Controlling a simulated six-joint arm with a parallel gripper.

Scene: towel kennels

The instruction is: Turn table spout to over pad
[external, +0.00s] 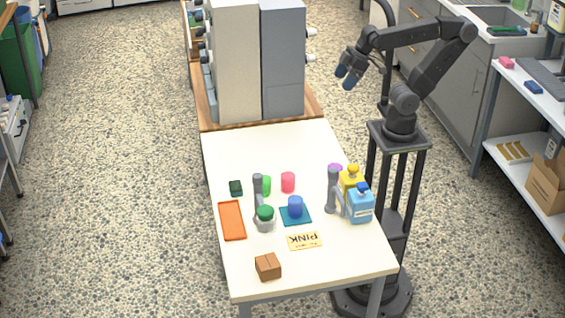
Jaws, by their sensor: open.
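My gripper (345,77) is open and empty, raised in the air beyond the table's far right side, well away from the objects. Two grey upright pieces stand on the white table. The right grey post (332,188) stands beside the bottles. I cannot tell which one is the spout or exactly where either points. A teal pad (301,220) lies between them, with a blue cup (295,206) standing on it.
Yellow (351,182) and blue (360,205) bottles crowd the right post.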

